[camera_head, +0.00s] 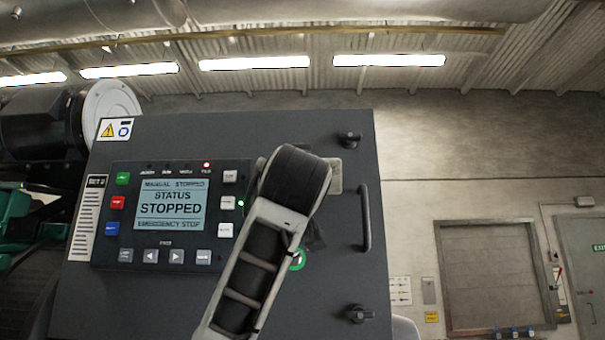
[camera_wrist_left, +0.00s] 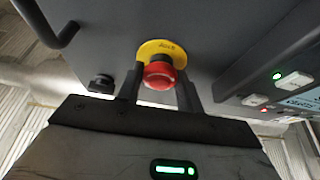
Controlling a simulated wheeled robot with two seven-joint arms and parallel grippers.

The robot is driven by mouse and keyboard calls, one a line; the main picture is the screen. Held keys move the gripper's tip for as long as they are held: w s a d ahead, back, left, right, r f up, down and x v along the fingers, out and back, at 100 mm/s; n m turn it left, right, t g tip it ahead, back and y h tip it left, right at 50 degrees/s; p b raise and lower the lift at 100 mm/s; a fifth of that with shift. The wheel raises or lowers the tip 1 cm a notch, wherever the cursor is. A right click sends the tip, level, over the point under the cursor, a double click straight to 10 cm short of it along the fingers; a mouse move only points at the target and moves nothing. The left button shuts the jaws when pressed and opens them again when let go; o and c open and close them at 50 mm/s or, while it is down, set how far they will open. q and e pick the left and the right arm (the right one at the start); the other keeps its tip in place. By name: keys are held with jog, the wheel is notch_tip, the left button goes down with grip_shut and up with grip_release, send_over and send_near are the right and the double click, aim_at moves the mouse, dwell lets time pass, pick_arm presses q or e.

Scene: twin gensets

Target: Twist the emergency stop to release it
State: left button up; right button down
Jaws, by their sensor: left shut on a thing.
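The emergency stop is a red mushroom button (camera_wrist_left: 159,73) on a round yellow plate (camera_wrist_left: 165,47), seen in the left wrist view on the dark panel face. My left gripper (camera_wrist_left: 160,80) has one finger on each side of the red button and is shut on it. In the head view my left arm rises from the bottom in front of the control cabinet (camera_head: 345,265) and hides the button and fingertips. The cabinet's screen (camera_head: 171,207) reads "STATUS STOPPED" and "EMERGENCY STOP". My right gripper is not in view.
A vertical handle (camera_head: 366,217) sticks out at the cabinet's right side, between two black latches (camera_head: 349,140) (camera_head: 358,314). A green ring (camera_head: 298,260) shows beside my arm. Keys surround the screen; a red lamp (camera_head: 206,165) is lit above it. Open room lies to the cabinet's right.

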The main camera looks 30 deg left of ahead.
pick_arm(q)
jog(key=shift+m+h, duration=0.3)
jog(key=shift+m, duration=0.3)
jog(key=m+h, duration=0.1)
jog(key=m, duration=0.2)
jog(key=m+t+h, duration=0.1)
jog(key=m+h, duration=0.1)
jog(key=m, duration=0.1)
jog(key=shift+s+a, duration=0.1)
jog(key=shift+a, duration=0.05)
jog(key=shift+s+r+m+h, duration=0.15)
jog(key=shift+m+h, duration=0.25)
jog(key=shift+m, duration=0.5)
jog(key=shift+m+t+h+p, duration=0.3)
jog(key=shift+m+h+p, duration=0.1)
jog(key=shift+m, duration=0.7)
